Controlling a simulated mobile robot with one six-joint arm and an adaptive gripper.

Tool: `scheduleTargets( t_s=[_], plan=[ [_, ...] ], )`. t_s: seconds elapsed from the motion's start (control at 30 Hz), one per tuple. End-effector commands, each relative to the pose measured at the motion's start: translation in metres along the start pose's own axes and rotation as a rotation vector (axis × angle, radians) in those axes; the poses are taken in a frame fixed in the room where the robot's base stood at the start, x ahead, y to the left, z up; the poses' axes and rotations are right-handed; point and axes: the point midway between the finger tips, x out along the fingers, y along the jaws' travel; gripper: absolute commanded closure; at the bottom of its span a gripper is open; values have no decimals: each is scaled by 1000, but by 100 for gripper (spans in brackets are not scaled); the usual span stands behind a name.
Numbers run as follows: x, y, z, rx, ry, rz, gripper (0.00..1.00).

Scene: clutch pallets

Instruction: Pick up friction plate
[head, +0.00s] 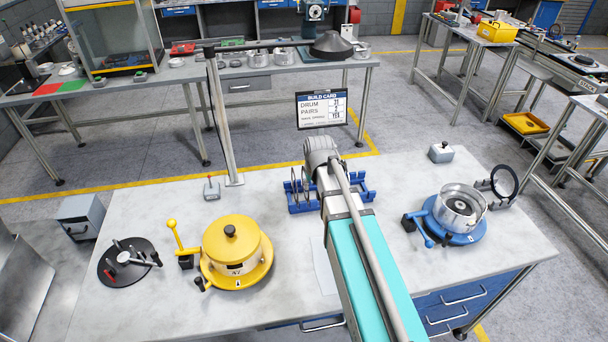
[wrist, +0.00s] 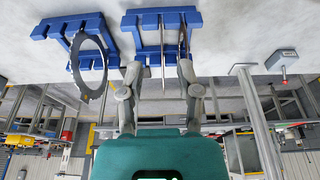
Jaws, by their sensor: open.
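In the wrist view, a thin plate (wrist: 162,55) stands edge-on in a blue rack (wrist: 150,19), between the two open fingers of my gripper (wrist: 160,68). It shows a gap to each finger. A second thin plate (wrist: 184,42) stands in the same rack, close to the right finger. A ring-shaped plate (wrist: 76,72) with a notched rim stands in the other blue rack (wrist: 42,30). In the head view, thin plates (head: 294,186) stand at the left of the blue rack (head: 298,208). My arm hides the rack's middle and my fingertips there. Which plates are friction plates I cannot tell.
A yellow drum (head: 231,245) and a black tool disc (head: 127,262) are at left. A metal drum on a blue base (head: 460,210) and a black ring (head: 503,181) are at right.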

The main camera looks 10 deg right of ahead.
Motion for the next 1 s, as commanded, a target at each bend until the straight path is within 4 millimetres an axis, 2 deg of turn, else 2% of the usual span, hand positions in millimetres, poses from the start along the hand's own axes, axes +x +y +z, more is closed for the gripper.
scheduleTargets(
  t_s=[0.03,0.2,0.4,0.53,1.0],
  plan=[
    [-17,0,-20,0,17,0,56],
    [-37,1,-58,1,71,0,56],
    [-49,1,-84,1,110,0,56],
    [-51,2,-89,2,121,0,56],
    [-48,2,-89,2,122,1,56]
  ],
)
